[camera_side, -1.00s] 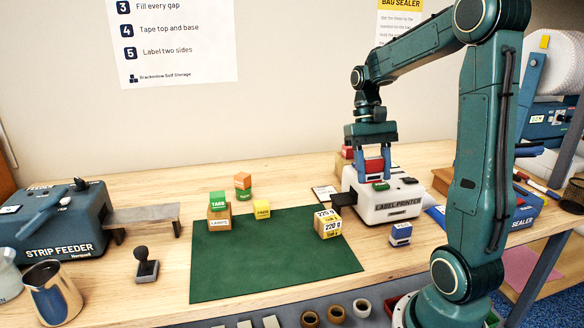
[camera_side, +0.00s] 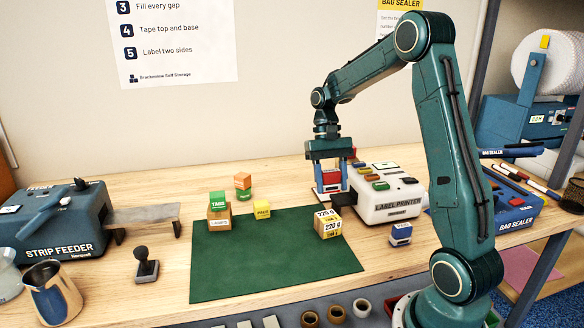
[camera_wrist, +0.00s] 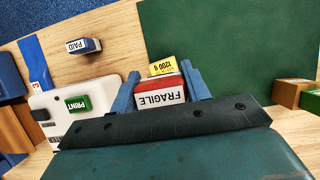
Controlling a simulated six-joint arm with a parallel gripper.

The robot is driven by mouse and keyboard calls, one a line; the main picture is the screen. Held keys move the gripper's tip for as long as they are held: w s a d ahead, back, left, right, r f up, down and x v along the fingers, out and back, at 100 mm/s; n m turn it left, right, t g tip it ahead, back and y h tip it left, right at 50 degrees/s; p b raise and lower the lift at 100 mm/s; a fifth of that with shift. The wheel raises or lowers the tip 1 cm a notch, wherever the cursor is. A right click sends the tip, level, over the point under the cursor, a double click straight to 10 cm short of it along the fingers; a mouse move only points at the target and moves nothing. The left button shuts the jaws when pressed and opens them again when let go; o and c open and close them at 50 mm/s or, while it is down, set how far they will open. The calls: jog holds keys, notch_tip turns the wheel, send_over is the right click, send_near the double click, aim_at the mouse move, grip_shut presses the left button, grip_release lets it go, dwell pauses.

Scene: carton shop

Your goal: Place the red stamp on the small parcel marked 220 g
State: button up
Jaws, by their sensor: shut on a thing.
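The red stamp, a red block with a white face reading FRAGILE, is between the fingers of my gripper (camera_side: 331,188). It shows red in the side view (camera_side: 331,177) and red and white in the wrist view (camera_wrist: 160,97). My gripper (camera_wrist: 160,86) is shut on it, left of the label printer in the side view. The small parcel (camera_side: 328,224), marked 220 g on its top and side, sits at the right edge of the green mat (camera_side: 265,275). In the wrist view a yellow label (camera_wrist: 161,66) shows just beyond the stamp, its lettering hard to read.
The white label printer (camera_side: 384,207) stands right of the gripper, with coloured blocks on top. A blue PAID stamp (camera_side: 400,234) is at its front. The mat's front is clear.

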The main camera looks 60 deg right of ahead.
aim_at(331, 221)
jog(key=shift+f, duration=3.7)
jog(key=shift+f, duration=0.15)
jog(key=o, duration=1)
jog(key=v, duration=1.2)
jog(key=shift+a+r, duration=0.1)
jog(key=shift+r, duration=0.15)
